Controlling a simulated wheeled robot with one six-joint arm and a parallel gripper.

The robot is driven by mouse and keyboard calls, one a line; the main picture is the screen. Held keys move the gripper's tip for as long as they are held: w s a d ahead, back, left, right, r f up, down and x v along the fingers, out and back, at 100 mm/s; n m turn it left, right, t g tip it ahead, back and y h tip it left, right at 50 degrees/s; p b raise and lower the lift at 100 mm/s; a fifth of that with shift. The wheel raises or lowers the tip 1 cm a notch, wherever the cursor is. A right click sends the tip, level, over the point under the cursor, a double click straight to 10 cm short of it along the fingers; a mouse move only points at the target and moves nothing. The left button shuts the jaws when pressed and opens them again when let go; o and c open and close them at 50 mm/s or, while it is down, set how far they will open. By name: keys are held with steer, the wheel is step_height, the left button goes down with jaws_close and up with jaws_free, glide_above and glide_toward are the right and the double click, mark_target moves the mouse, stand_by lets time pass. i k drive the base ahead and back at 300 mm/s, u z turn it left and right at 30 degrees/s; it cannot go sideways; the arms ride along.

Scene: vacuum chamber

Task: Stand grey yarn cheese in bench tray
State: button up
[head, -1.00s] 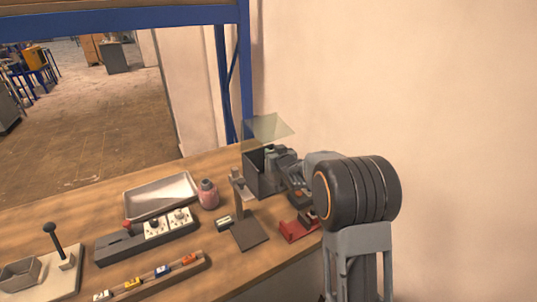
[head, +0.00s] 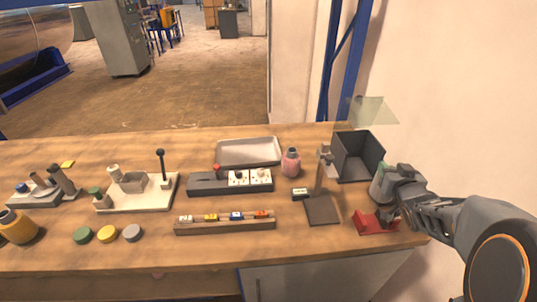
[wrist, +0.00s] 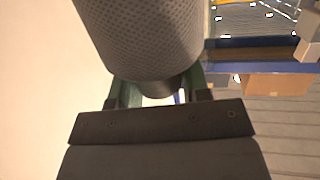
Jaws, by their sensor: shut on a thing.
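The grey yarn cheese (wrist: 140,35) fills the top of the wrist view as a large grey, mesh-textured cylinder with a darker end. My gripper (wrist: 157,92) is shut on it at that end, a green finger on each side. In the head view my gripper (head: 386,183) is at the right of the bench, beside the dark open box; the cheese is small and partly hidden there. The bench tray (head: 248,152), a shallow silver metal tray, lies empty at the back middle of the bench, well left of my gripper.
The dark box (head: 360,158) with a raised clear lid (head: 374,110) stands between gripper and tray. A pink bottle (head: 291,162), a post stand (head: 322,210), a red block (head: 375,222) and a socket strip (head: 205,186) are nearby. The wall is close on the right.

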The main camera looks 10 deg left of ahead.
mark_target(255, 150)
steer(key=u, duration=0.45)
steer(key=k, duration=1.1)
steer(key=u, duration=1.35)
steer(key=i, duration=0.8)
steer(key=z, duration=1.05)
steer(key=i, duration=0.85)
steer(key=z, duration=0.15)
